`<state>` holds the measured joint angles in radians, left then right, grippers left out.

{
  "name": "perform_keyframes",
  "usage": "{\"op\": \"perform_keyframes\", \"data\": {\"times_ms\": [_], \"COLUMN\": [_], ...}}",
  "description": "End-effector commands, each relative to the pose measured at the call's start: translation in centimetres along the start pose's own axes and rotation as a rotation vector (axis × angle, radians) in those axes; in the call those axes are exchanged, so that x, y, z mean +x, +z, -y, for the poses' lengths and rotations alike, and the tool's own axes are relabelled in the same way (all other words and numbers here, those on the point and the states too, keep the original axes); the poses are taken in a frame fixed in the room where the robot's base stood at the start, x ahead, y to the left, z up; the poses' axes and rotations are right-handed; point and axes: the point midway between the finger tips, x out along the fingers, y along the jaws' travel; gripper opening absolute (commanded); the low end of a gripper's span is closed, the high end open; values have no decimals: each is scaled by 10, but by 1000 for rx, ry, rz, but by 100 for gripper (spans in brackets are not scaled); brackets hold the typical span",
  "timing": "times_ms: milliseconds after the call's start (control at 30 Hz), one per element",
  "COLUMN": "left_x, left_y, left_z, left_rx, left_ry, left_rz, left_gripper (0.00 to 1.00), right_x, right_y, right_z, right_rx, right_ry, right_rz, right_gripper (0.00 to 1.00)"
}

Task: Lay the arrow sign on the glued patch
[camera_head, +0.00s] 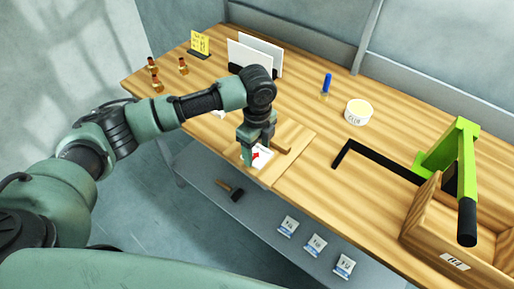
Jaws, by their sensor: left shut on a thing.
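The arrow sign (264,152) is a small white piece with a red arrow, at the front edge of the wooden bench. My left gripper (250,153) points down over it and is shut on it, hiding its left part. The sign lies over or just above a pale wooden board (296,131); I cannot tell whether it touches. The glued patch cannot be made out. My right gripper is not in view.
White panels (262,50) in a black holder, a yellow sign (200,42) and small amber bottles (183,66) stand behind. A blue tube (327,82), round tub (358,113), black L-shaped strip (378,158), green lever tool (439,155) and wooden box (425,229) are right.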

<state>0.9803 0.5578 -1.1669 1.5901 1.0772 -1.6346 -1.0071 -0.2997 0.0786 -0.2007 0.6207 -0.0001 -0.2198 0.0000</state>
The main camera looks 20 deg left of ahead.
Motion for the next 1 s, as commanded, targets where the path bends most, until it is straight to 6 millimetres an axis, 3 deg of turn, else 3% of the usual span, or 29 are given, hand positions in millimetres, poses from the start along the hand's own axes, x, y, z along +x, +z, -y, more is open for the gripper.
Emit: {"op": "perform_keyframes", "data": {"times_ms": [167,200,233,667,1000], "left_x": [2,2,2,-6,-74], "left_y": [0,0,0,0,0], "left_z": [0,0,0,1,1], "left_rx": [0,0,0,-1,0], "left_ry": [1,0,0,-3,-5], "left_rz": [0,0,0,-1,-1], "left_gripper": [24,68,72,72,72], "right_x": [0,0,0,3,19], "right_y": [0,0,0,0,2], "right_z": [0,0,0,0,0], "right_rx": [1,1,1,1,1], "right_ry": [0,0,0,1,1], "right_rz": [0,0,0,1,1], "right_gripper": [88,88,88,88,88]}}
